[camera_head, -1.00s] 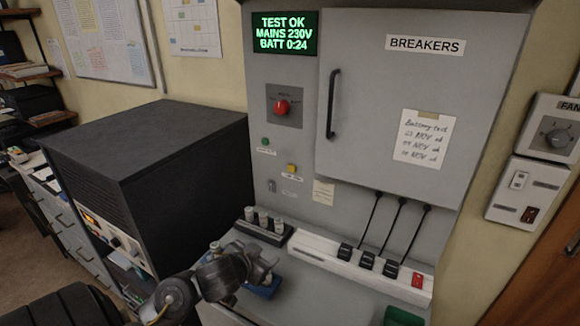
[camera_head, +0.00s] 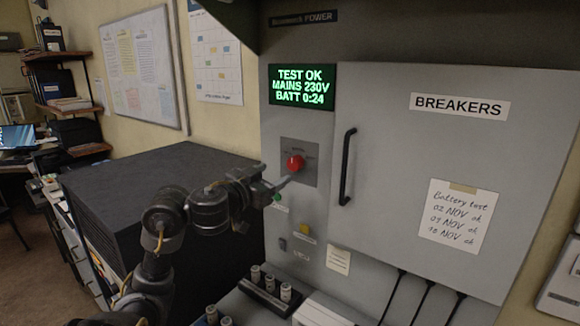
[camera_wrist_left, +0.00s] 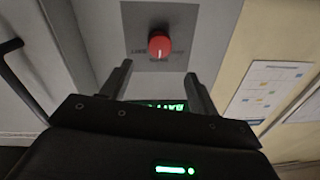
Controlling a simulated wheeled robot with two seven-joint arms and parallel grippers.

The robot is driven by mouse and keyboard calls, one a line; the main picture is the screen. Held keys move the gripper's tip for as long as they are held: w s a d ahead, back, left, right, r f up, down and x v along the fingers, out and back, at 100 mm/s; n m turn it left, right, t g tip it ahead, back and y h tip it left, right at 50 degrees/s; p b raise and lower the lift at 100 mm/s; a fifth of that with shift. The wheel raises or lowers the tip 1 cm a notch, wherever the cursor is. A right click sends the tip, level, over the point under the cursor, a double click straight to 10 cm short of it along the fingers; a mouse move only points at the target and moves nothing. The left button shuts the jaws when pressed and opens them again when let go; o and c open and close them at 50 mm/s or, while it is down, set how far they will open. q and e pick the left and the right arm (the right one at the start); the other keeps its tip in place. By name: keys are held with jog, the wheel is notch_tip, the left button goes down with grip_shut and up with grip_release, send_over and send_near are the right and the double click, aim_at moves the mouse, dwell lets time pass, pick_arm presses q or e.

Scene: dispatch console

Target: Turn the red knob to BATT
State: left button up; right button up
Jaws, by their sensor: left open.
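The red knob (camera_head: 295,163) sits on a square grey plate (camera_head: 312,178) on the cabinet front, below the green text screen. In the wrist view the knob (camera_wrist_left: 160,45) is round with a pale pointer mark, and the plate's lettering is too small to read. My left gripper (camera_head: 285,183) is in front of the panel, just below the knob in the head view. In the wrist view its two fingers (camera_wrist_left: 158,82) are spread, with the knob beyond their tips and nothing between them. My right gripper is not in view.
The screen (camera_head: 302,85) reads TEST OK, MAINS 230V, BATT 0:24. A black door handle (camera_head: 347,166) stands out right of the knob. Green (camera_head: 277,197) and yellow (camera_head: 305,229) buttons lie below. A dark cabinet (camera_head: 150,180) stands to the left.

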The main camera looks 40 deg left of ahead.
aim_at(293, 165)
pick_arm(q)
jog(key=w, duration=0.4)
jog(key=shift+w+a+f+b, duration=0.15)
jog(key=shift+w+f+b, duration=0.1)
jog(key=shift+f+b, duration=0.1)
jog(key=w, duration=0.2)
jog(key=shift+w+a+b, duration=0.3)
jog(key=shift+w+b, duration=0.05)
jog(key=shift+w, duration=0.05)
jog(key=shift+w+a+r, duration=0.15)
jog(key=shift+w, duration=1)
jog(key=shift+s+a, duration=0.1)
jog(key=shift+c, duration=0.3)
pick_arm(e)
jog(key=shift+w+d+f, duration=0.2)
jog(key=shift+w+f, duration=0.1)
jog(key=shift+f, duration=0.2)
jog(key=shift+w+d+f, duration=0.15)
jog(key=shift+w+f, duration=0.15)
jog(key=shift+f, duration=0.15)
pick_arm(q)
jog(key=c, duration=0.9)
